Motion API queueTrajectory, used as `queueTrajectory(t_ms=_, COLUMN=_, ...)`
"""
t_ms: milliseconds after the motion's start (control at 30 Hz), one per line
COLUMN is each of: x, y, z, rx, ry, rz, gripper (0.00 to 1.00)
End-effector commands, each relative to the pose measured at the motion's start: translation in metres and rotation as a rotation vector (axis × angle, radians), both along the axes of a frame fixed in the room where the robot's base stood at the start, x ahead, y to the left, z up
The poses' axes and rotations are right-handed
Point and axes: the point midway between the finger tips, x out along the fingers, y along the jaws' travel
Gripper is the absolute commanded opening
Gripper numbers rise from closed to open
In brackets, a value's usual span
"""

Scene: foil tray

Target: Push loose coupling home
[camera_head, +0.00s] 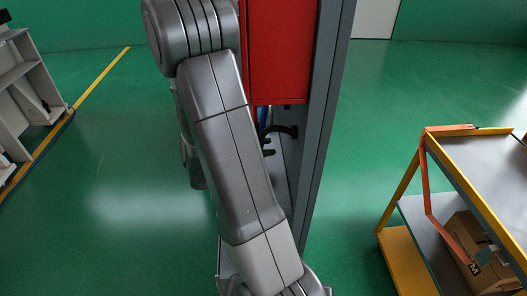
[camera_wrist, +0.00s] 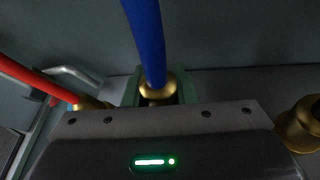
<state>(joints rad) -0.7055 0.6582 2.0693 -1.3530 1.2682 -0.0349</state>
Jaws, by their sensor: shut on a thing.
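In the wrist view, a blue hose (camera_wrist: 147,40) comes down from the top edge into a brass coupling (camera_wrist: 158,86). My gripper (camera_wrist: 160,94) is shut on this coupling, with a greenish finger on either side of it. The coupling's lower part is hidden by my gripper's body, so I cannot tell how it sits on what is below. A red hose (camera_wrist: 38,86) with its own brass fitting (camera_wrist: 92,104) lies to the left. A brass fitting with no hose visible (camera_wrist: 300,125) stands at the right. In the head view my arm hides my gripper.
In the head view a red panel (camera_head: 284,50) and a grey post (camera_head: 325,110) stand close beside my arm. Dark hoses show in the gap below the panel. A yellow-framed cart (camera_head: 470,187) with a cardboard box (camera_head: 475,250) stands at right.

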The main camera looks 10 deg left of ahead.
Motion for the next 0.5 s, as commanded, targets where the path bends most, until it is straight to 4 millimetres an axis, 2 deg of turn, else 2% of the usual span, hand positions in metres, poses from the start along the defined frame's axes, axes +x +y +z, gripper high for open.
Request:
queueTrajectory(t_ms=300, x=0.0, y=0.0, z=0.054, rx=0.004, ry=-0.003, rz=0.0, gripper=0.0)
queueTrajectory(t_ms=500, x=0.0, y=0.0, z=0.077, rx=0.002, ry=-0.002, rz=-0.001, gripper=0.0)
